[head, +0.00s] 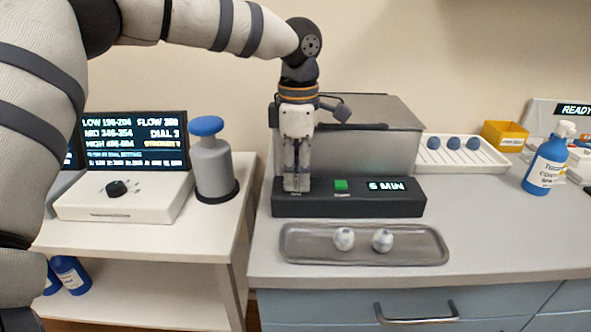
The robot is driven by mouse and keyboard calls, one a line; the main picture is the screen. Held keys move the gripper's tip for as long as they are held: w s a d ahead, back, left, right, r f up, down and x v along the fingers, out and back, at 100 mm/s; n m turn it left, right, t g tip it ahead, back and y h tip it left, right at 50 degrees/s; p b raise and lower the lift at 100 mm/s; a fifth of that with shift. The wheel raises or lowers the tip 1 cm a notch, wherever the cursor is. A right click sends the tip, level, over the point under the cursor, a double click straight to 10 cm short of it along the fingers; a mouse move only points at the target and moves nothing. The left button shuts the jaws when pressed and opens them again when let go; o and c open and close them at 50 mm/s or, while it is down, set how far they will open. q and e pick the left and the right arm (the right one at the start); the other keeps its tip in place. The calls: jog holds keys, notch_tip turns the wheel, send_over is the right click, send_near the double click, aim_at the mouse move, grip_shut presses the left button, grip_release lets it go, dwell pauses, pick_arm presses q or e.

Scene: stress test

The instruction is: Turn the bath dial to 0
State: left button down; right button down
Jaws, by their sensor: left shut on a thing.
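The bath is a grey metal box (376,112) with a black front panel (320,207) on the right counter. My right gripper is not in view.
A metal tray (270,243) with two whitish balls lies in front of the bath. A white box with a black knob (117,188), a screen (135,140) and a blue-topped grey pump (212,160) are left.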

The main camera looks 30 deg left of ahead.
aim_at(297, 177)
pick_arm(q)
jog(key=n, duration=0.5)
jog(key=shift+w+n, duration=0.1)
jog(key=shift+n, duration=0.2)
dwell(0.4)
jog(key=shift+r, duration=0.1)
jog(key=c, duration=1.6)
grip_release()
notch_tip(297, 177, up, 12)
